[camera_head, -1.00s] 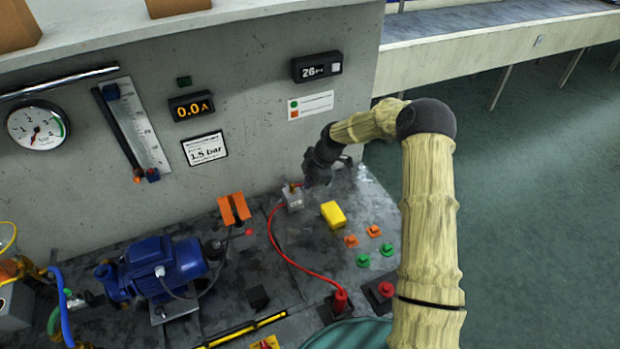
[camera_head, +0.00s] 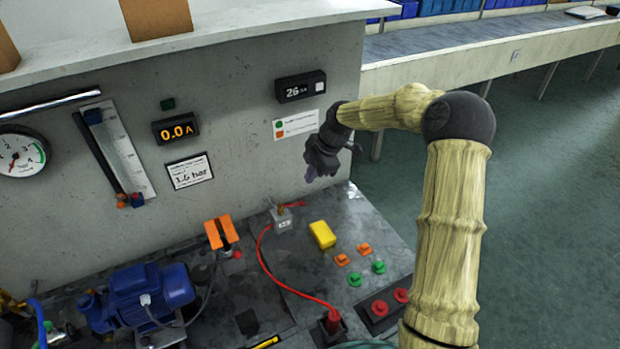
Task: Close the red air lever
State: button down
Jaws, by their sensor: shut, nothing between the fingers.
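The red air lever (camera_head: 291,205) is a small red handle on top of a grey valve block (camera_head: 283,224) at the back of the bench. The handle points to the right, roughly level. A red hose (camera_head: 268,265) runs from the block's left side forward to a red fitting (camera_head: 333,322). My gripper (camera_head: 311,176) is dark, shut and empty. It hangs above and slightly right of the lever, apart from it, in front of the grey wall. The small fingertips are hard to make out.
A yellow block (camera_head: 322,234) stands just right of the valve, with orange and green buttons (camera_head: 363,249) beyond it. An orange part (camera_head: 220,232) and a blue pump (camera_head: 147,297) are to the left. The wall panel (camera_head: 240,150) rises close behind.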

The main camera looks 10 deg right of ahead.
jog(key=s+d+r+m+h, duration=0.2)
jog(key=s+d+m, duration=0.1)
jog(key=s+m, duration=0.7)
jog(key=s+d+r+m+t+h, duration=0.1)
jog(key=s+d+r+m+h, duration=0.1)
jog(key=s+m, duration=0.8)
jog(key=s+d, duration=0.1)
jog(key=s, duration=0.7)
jog(key=shift+s+m, duration=0.4)
jog(key=shift+s+d, duration=0.1)
jog(key=shift+d, duration=0.05)
